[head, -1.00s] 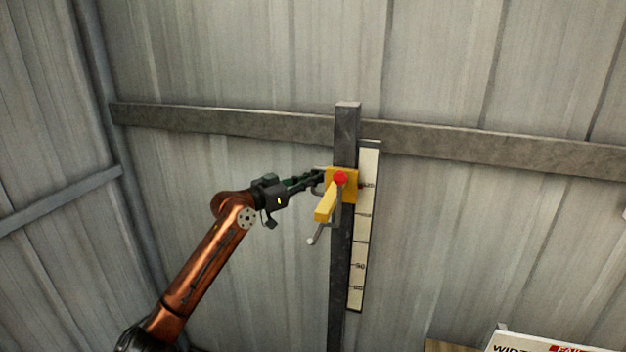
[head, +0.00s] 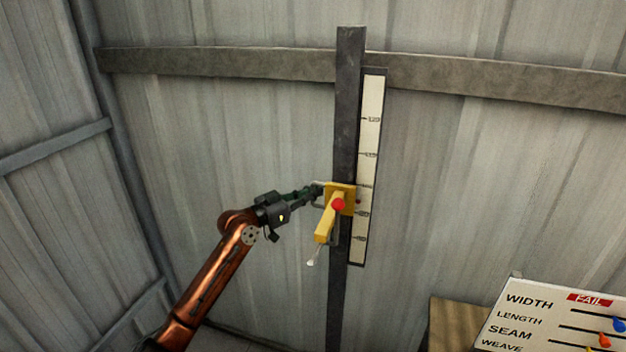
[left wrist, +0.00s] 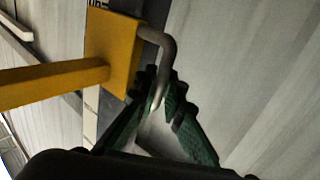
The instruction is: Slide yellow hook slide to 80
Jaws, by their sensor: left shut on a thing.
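The yellow hook slide (head: 325,222) sits on a dark upright post (head: 348,110), with a red knob (head: 338,204) and a yellow arm sticking out. A white scale (head: 370,135) stands right of the post, its numbers falling downward. The slide's plate is level with roughly the stretch between the 100 and 90 marks; the small print is hard to read. The 80 mark (head: 360,238) is lower. My left gripper (head: 318,189) is shut on the slide's grey bent handle, also seen in the left wrist view (left wrist: 168,50). My right gripper is out of view.
A corrugated metal wall stands behind, with a horizontal rail (head: 220,63) crossing behind the post. A board with WIDTH, LENGTH, SEAM and WEAVE rows (head: 520,325) stands at the lower right beside a wooden surface (head: 455,320). The post below the slide is clear.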

